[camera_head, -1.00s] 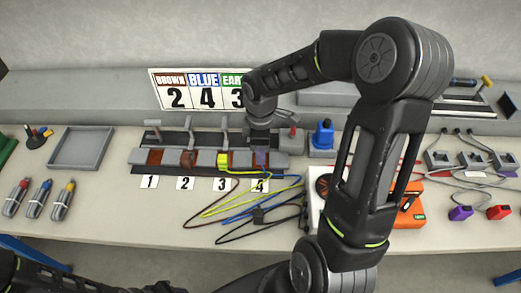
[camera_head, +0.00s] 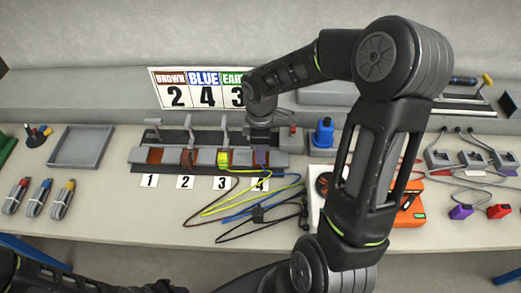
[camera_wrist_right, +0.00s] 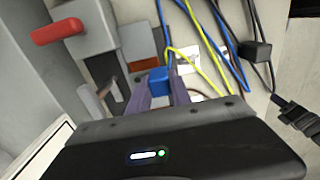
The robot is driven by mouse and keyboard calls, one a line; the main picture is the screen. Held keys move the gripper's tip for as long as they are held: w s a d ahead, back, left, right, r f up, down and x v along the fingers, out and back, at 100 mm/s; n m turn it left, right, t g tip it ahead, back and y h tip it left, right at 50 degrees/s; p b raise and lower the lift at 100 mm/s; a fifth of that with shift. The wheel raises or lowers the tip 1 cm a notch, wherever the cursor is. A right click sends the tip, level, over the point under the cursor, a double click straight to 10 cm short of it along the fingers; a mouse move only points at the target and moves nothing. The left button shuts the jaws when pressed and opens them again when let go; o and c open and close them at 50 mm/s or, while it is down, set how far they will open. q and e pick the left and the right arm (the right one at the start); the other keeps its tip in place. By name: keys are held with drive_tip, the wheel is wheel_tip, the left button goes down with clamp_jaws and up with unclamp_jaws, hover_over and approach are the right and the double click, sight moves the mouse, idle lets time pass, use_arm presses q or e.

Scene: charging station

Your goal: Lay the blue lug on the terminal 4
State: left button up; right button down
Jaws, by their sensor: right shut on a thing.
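My right gripper (camera_head: 261,153) points down over terminal 4 at the right end of the grey terminal block (camera_head: 205,157). The number 4 card (camera_head: 260,184) lies in front of it. In the right wrist view, my right gripper's purple-grey fingers (camera_wrist_right: 160,88) are shut on the blue lug (camera_wrist_right: 158,77). A reddish-brown terminal plate (camera_wrist_right: 140,65) shows close behind the lug. I cannot tell whether the lug touches terminal 4. In the head view, the gripper hides the lug. A brown lug (camera_head: 187,158) lies on terminal 2 and a yellow-green lug (camera_head: 224,158) on terminal 3. My left gripper is out of view.
Upright clamp levers (camera_head: 189,127) stand behind the terminals. A red-handled switch (camera_wrist_right: 60,31) is beside the block's right end. Loose cables (camera_head: 245,208) lie in front. A sign (camera_head: 203,90) reads brown 2, blue 4, earth 3. A tray (camera_head: 81,147) stands left.

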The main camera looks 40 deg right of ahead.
drive_tip(key=shift+f+b, duration=1.25)
drive_tip(key=shift+f, duration=0.45)
idle(0.5)
drive_tip(key=c, duration=1.1)
unclamp_jaws()
drive_tip(key=shift+r, duration=0.1)
drive_tip(key=shift+r, duration=0.35)
wheel_tip(320, 180, up, 7)
drive_tip(key=shift+r, duration=0.1)
